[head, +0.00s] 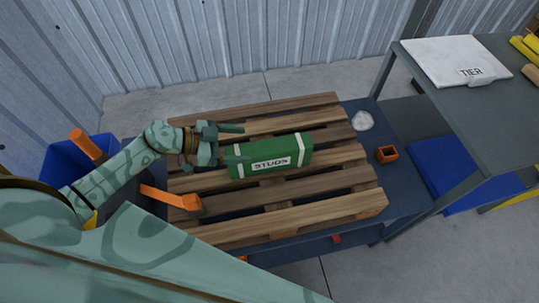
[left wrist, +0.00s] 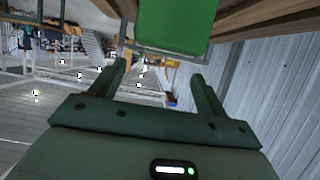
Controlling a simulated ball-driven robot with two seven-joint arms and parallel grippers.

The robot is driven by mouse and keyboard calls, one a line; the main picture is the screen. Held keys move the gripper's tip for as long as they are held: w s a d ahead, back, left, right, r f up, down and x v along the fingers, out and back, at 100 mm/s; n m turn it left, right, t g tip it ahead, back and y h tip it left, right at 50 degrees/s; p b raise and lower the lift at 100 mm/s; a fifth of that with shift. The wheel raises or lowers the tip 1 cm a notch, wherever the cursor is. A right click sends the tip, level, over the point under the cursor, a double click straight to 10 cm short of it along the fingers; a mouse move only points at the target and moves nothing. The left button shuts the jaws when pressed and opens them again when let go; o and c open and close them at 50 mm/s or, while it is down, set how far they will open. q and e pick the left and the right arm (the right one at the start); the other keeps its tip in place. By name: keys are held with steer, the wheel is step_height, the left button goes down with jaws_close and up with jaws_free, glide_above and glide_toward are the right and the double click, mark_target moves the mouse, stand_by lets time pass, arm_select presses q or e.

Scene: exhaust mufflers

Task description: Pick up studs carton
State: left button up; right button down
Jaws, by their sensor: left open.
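The studs carton (head: 270,152) is a long green box with white bands and a label reading STUDS. It lies on a wooden pallet (head: 310,215), near its middle. My left gripper (head: 236,143) is open and empty at the carton's left end, its fingers pointing right. The nearer finger overlaps the carton's end in the head view; I cannot tell whether they touch. In the left wrist view the green carton (left wrist: 178,25) shows at the top, beyond the open fingertips of the left gripper (left wrist: 162,78) and not between them. My right gripper is not in view.
The pallet rests on a dark blue table (head: 405,205). An orange block (head: 386,154) and a clear whitish lump (head: 362,121) lie right of it. A blue bin (head: 62,165) stands at left. A grey bench (head: 490,110) holds a white TIER box (head: 455,62).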

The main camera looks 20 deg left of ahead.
mark_target(266, 147)
arm_select(q)
steer(key=x, duration=0.3)
steer(key=shift+b, duration=0.3)
steer(key=b+x, duration=0.1)
steer(key=x, duration=0.2)
steer(key=shift+w+d+f+b, duration=0.1)
steer(key=shift+d+f+b, duration=0.2)
steer(key=shift+f+b, duration=0.1)
steer(key=shift+w+d+f, duration=0.1)
steer(key=shift+w+d, duration=0.15)
steer(key=shift+d, duration=0.1)
steer(key=c, duration=1.5)
steer(key=shift+c, duration=0.5)
